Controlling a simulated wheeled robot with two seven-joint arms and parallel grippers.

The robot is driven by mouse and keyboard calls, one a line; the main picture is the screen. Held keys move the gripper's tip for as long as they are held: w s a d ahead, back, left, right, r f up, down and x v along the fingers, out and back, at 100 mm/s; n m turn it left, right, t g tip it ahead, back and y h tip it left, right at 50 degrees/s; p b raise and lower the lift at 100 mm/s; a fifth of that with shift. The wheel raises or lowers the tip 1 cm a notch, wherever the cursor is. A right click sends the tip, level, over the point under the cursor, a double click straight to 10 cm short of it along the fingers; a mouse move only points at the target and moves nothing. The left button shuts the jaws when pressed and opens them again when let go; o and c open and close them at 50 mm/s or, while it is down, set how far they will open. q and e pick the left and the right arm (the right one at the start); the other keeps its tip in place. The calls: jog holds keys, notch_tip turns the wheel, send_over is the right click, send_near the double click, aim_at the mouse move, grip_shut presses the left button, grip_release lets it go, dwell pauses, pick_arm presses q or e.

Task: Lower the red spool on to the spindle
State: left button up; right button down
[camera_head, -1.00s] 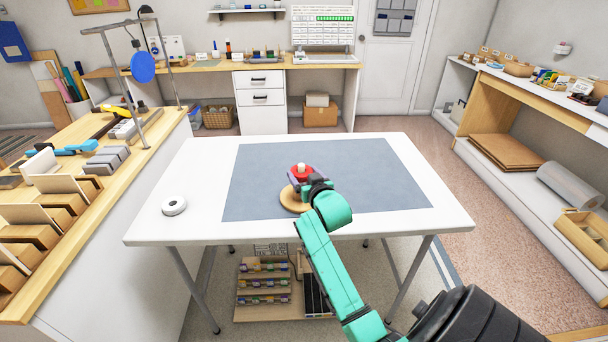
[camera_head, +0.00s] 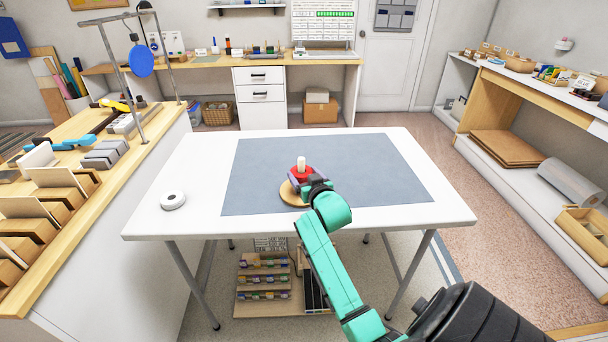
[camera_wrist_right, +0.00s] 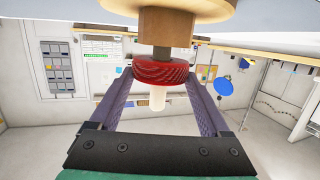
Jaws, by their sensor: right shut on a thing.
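The red spool (camera_head: 301,174) is held between the purple fingers of my right gripper (camera_head: 302,179), which is shut on it. The spindle (camera_head: 301,162) has a pale tip that sticks up through the spool. Its round wooden base (camera_head: 290,196) stands on the blue-grey mat. In the right wrist view, which shows the scene upside down, the red spool (camera_wrist_right: 160,72) is around the spindle (camera_wrist_right: 161,53). A stretch of dark shaft shows between spool and wooden collar (camera_wrist_right: 166,25), so the two are apart. My left gripper is out of view.
The mat (camera_head: 370,175) lies on a white table (camera_head: 190,165) and is otherwise clear. A white roll (camera_head: 173,200) lies on the table at the left. A wooden bench (camera_head: 70,190) stands left, shelving (camera_head: 545,95) right.

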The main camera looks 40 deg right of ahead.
jog(key=shift+f+b, duration=0.3)
jog(key=shift+f, duration=0.4)
grip_release()
jog(key=shift+p+v, duration=0.85)
jog(key=shift+v, duration=0.3)
jog(key=shift+f+p+v, duration=0.25)
jog(key=shift+p+v, duration=0.4)
jog(key=shift+v, duration=0.45)
jog(key=shift+f+p+v, duration=0.25)
jog(key=shift+p+v, duration=0.35)
jog(key=shift+v, duration=0.5)
jog(key=shift+f+p+v, duration=0.25)
jog(key=shift+p+v, duration=0.4)
jog(key=shift+v, duration=0.45)
jog(key=shift+s, duration=0.15)
